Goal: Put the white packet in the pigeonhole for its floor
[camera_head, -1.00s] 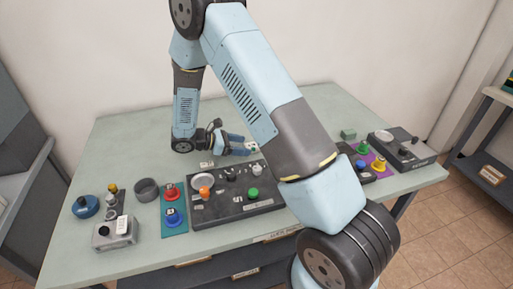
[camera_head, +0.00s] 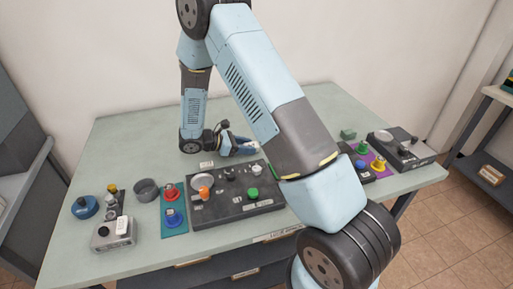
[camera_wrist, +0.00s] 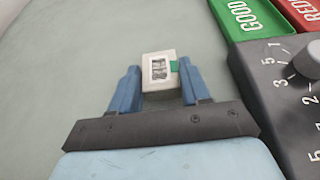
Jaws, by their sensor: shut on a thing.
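My gripper (camera_wrist: 160,88) is shut on the white packet (camera_wrist: 153,70), with one blue finger at each side of it. The packet is a small pale block with a printed label on its face and a green patch at its right edge. In the head view my gripper (camera_head: 250,149) is behind the dark control panel, over the back of the table, and the packet is too small there to make out. I cannot tell any floor marking on it. No pigeonhole can be clearly identified.
The grey-green table (camera_head: 120,150) bears a dark panel (camera_head: 235,206) with knobs. In the wrist view a green "GOOD" tray (camera_wrist: 248,17) and a red one (camera_wrist: 305,12) lie beside a numbered dial. A shelf (camera_head: 490,140) stands at right. The table's back left is clear.

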